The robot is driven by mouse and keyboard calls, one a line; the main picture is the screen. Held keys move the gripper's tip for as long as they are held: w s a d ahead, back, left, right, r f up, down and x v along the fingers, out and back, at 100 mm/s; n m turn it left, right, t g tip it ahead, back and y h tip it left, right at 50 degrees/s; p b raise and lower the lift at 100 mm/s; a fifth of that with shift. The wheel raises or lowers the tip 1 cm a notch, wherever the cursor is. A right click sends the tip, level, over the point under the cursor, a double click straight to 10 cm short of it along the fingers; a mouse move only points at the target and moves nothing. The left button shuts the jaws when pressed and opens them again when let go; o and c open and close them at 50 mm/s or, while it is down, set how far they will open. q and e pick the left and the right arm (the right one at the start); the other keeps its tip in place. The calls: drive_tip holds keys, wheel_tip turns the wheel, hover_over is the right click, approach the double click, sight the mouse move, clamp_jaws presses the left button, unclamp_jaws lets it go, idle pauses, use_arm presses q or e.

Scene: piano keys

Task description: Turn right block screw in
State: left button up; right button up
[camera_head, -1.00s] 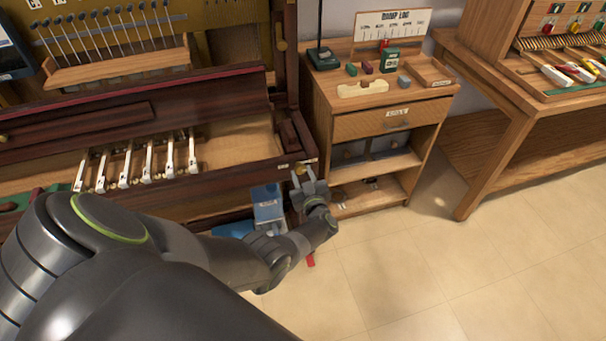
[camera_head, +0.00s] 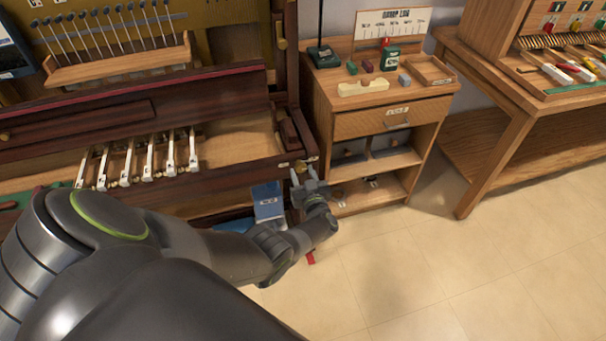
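The right key block (camera_head: 289,134) is a dark wooden piece at the right end of the piano's key bed. A small brass screw head (camera_head: 300,166) shows on the front of the case's right corner, below the block. My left gripper (camera_head: 303,175) is just in front of and below this screw. Its two fingers stand apart, with nothing seen held between them; whether they touch the screw is too small to tell. My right gripper is not in view.
The piano's key bed holds several white keys (camera_head: 148,160). A wooden cabinet (camera_head: 385,128) stands close on the right, and a workbench (camera_head: 490,150) farther right.

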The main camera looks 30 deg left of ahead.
use_arm(q)
drive_tip(key=shift+o, duration=1)
drive_tip(key=shift+d, duration=0.1)
drive_tip(key=p+v, duration=0.2)
drive_tip(key=v, duration=1.5)
drive_tip(key=shift+p, duration=0.35)
drive_tip(key=shift+s+d, duration=0.1)
